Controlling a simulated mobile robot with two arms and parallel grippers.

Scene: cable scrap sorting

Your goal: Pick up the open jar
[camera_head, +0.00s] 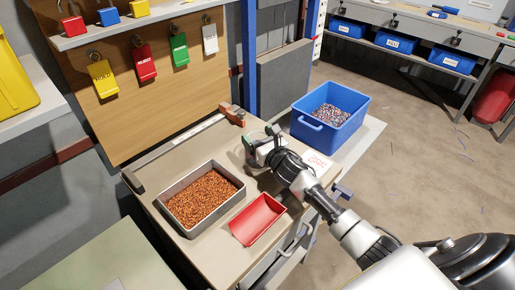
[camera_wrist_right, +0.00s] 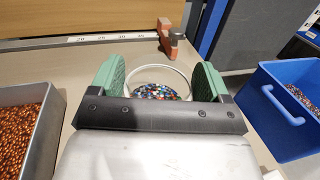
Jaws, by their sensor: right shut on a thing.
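The open jar (camera_wrist_right: 158,92) shows in the right wrist view as a round clear rim with multicoloured bits inside. It stands between the green pads of my right gripper (camera_wrist_right: 160,82), which is shut on it. In the head view my right gripper (camera_head: 262,143) is over the back right part of the workbench, and the jar is mostly hidden behind it. I cannot tell whether the jar is touching the bench. My left gripper is not in view.
A grey tray of copper granules (camera_head: 241,186) and a red scoop (camera_head: 257,220) lie on the bench. A blue bin (camera_head: 322,136) with mixed scrap stands to the right. A reddish-brown clamp-like block (camera_wrist_right: 170,37) sits behind the jar. Coloured tags hang on the back board.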

